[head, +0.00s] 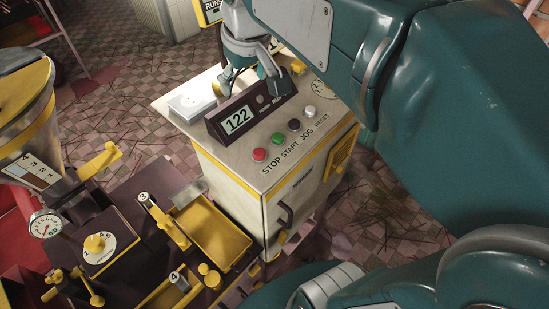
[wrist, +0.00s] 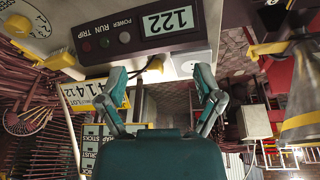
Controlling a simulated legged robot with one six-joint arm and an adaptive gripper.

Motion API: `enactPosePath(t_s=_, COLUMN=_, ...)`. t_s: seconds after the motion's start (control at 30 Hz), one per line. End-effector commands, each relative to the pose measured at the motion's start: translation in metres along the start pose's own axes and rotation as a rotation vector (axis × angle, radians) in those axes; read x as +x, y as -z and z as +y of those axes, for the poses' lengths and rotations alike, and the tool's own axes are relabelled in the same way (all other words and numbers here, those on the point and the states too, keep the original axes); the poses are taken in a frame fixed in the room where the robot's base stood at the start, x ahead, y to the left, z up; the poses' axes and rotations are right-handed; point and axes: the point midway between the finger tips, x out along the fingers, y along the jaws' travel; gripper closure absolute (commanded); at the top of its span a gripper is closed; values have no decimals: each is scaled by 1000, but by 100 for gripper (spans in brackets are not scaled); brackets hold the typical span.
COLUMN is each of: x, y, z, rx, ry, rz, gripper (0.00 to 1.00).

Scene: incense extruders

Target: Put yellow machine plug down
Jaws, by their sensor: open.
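A yellow plug (head: 217,89) is at the far end of the white socket box (head: 188,104) on top of the control cabinet. I cannot tell whether it is seated in the socket. The plug also shows in the wrist view (wrist: 154,63), beside the white socket box (wrist: 187,63). My gripper (head: 248,79) is over the back of the cabinet top, behind the display box. In the wrist view my gripper (wrist: 161,76) is open, its two fingers spread wide, with the plug beyond the gap between them. In the head view the arm and fingers partly hide this area.
The dark display box (head: 238,119) reading 122 stands close in front of my gripper. Several coloured buttons (head: 277,138) line the cabinet's front edge. A yellow tray (head: 212,231) and machine with a gauge (head: 45,224) are at left. A yellow rotary handle (wrist: 50,56) shows in the wrist view.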

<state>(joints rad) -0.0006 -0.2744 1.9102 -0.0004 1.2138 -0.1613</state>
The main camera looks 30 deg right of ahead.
Motion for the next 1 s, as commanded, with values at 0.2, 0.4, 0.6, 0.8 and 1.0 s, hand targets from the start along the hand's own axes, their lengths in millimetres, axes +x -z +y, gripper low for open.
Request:
enactPosePath(t_s=0.2, x=20, y=-80, z=-13, rx=86, ry=-13, rz=109, gripper=16)
enactPosePath(t_s=0.4, x=46, y=-131, z=-21, rx=146, ry=-16, rz=183, gripper=16)
enactPosePath(t_s=0.6, x=56, y=-144, z=-23, rx=163, ry=-16, rz=201, gripper=16)
enactPosePath(t_s=0.8, x=55, y=-143, z=-23, rx=163, ry=-16, rz=200, gripper=16)
enactPosePath(t_s=1.0, x=55, y=-143, z=-23, rx=162, ry=-16, rz=200, gripper=16)
